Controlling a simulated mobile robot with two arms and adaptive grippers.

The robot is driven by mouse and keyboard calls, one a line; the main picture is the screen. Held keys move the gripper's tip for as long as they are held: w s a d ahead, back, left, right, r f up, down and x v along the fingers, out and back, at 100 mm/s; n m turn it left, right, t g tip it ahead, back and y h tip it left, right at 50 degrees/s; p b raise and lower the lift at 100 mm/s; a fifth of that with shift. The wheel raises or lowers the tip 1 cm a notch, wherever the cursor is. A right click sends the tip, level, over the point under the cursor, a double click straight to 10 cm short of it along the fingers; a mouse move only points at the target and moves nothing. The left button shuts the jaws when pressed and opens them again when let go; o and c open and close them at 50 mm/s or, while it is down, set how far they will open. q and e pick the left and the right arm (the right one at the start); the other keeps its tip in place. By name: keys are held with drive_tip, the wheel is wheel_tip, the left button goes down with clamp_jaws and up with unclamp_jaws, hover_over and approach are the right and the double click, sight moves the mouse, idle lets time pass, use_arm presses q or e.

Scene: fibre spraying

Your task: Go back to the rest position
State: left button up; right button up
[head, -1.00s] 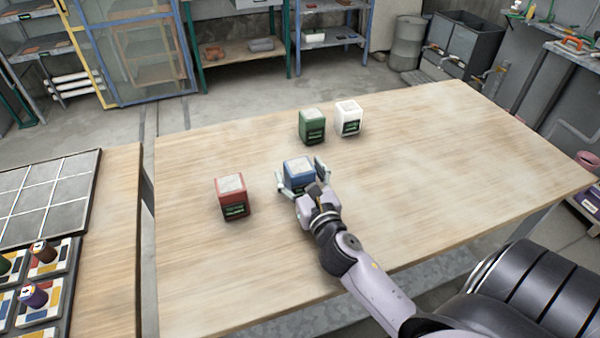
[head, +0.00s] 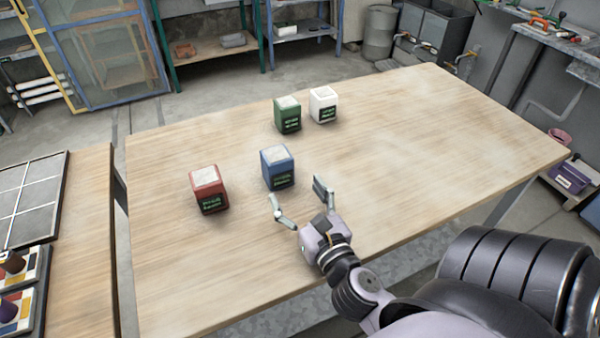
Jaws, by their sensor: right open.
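My right gripper (head: 296,203) is open and empty above the front part of the wooden table (head: 420,150). It is in front of the blue box (head: 278,168) and apart from it. The blue box stands upright on the table, with a pale top and a dark label. My left gripper is not in view.
A red box (head: 208,190) stands left of the blue one. A green box (head: 288,115) and a white box (head: 323,104) stand side by side further back. A second table (head: 85,240) with a gridded panel (head: 28,200) is at the left. The table's right side is clear.

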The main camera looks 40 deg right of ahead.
drive_tip(key=shift+s+a, duration=0.1)
drive_tip(key=shift+s, duration=0.35)
